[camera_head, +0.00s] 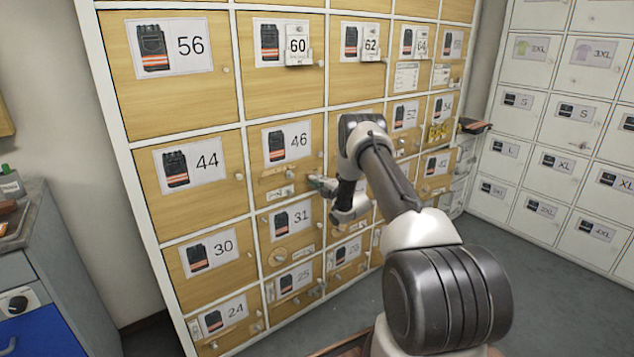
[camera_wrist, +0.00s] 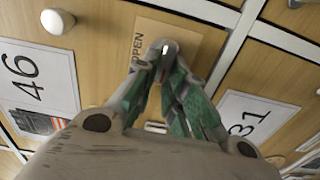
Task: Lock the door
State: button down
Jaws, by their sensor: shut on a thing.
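The wooden locker door numbered 46 (camera_head: 256,165) is in the middle of the cabinet in the head view and looks closed. In the wrist view its label (camera_wrist: 38,80) is at the left. A small plate marked OPEN (camera_wrist: 192,40) sits on the door, with a metal knob (camera_wrist: 164,45) on it. My gripper (camera_head: 319,184) is at the lower right part of door 46. In the wrist view my green-padded fingers (camera_wrist: 160,62) are closed around the metal knob. The fingertips partly hide the knob and the plate.
A round white door knob (camera_wrist: 58,20) is beside the plate. Door 31 (camera_head: 291,219) is directly below. More numbered lockers surround it, some with small boxes or plates on their fronts. White lockers (camera_head: 560,140) stand at right; a grey cabinet (camera_head: 40,270) stands at left. Grey floor is open at right.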

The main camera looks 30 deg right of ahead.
jog(key=shift+a+n, duration=0.1)
jog(key=shift+n, duration=0.3)
jog(key=c, duration=1.5)
grip_release()
jog(key=shift+o, duration=0.2)
jog(key=s+d, duration=0.2)
jog(key=s, duration=0.9)
jog(key=shift+s, duration=0.35)
jog(key=shift+d, duration=0.1)
